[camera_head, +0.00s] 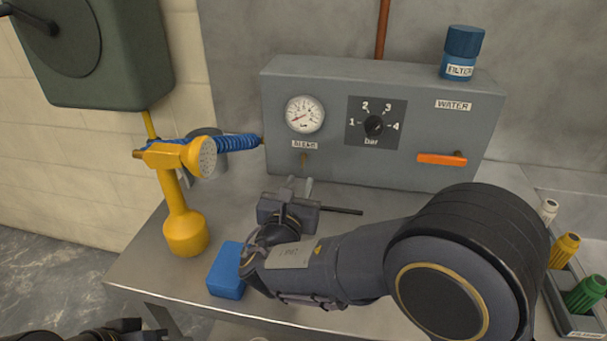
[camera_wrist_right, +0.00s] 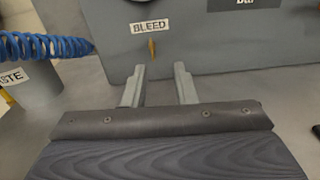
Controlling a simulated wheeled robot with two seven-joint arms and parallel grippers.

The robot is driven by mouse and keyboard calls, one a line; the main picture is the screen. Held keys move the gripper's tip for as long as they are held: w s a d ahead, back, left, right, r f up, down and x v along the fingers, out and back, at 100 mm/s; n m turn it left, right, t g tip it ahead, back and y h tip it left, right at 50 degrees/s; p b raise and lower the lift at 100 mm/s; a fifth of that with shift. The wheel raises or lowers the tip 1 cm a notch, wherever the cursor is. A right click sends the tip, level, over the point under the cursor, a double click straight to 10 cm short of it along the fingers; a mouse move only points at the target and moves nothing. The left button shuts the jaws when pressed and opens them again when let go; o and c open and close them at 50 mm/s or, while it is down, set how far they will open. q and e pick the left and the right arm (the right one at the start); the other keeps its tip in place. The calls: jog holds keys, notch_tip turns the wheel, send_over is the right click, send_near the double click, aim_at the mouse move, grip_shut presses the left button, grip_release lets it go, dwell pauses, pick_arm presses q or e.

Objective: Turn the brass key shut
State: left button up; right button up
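The small brass key (camera_head: 304,159) sits on the front of the grey panel box, under the BLEED label. In the right wrist view the key (camera_wrist_right: 152,48) points roughly up and down, close below that label. My right gripper (camera_head: 300,181) faces the panel just below and in front of the key. In the wrist view its two fingers (camera_wrist_right: 160,72) are apart with nothing between them, and the key shows beyond the gap, slightly left of its middle. I see no contact with the key. Only dark parts of my left arm show at the bottom left edge; its fingers are hidden.
The grey panel box (camera_head: 352,168) carries a gauge (camera_head: 305,114), a bar dial (camera_head: 374,126) and an orange WATER handle (camera_head: 441,159). A blue FILTER canister (camera_head: 462,52) stands on top. A yellow sprayer (camera_head: 183,228) and blue block (camera_head: 226,272) stand left of my right arm.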

aim_at(304, 159)
jog(key=shift+w+a+f+n+y, duration=0.15)
jog(key=shift+w+a+n+y, duration=0.15)
jog(key=shift+a+n, duration=0.15)
jog(key=shift+w, duration=0.35)
jog(key=w, duration=0.3)
jog(key=w+d, duration=0.1)
jog(key=w, duration=0.2)
jog(key=shift+w+d, duration=0.2)
jog(key=shift+w, duration=0.05)
grip_shut()
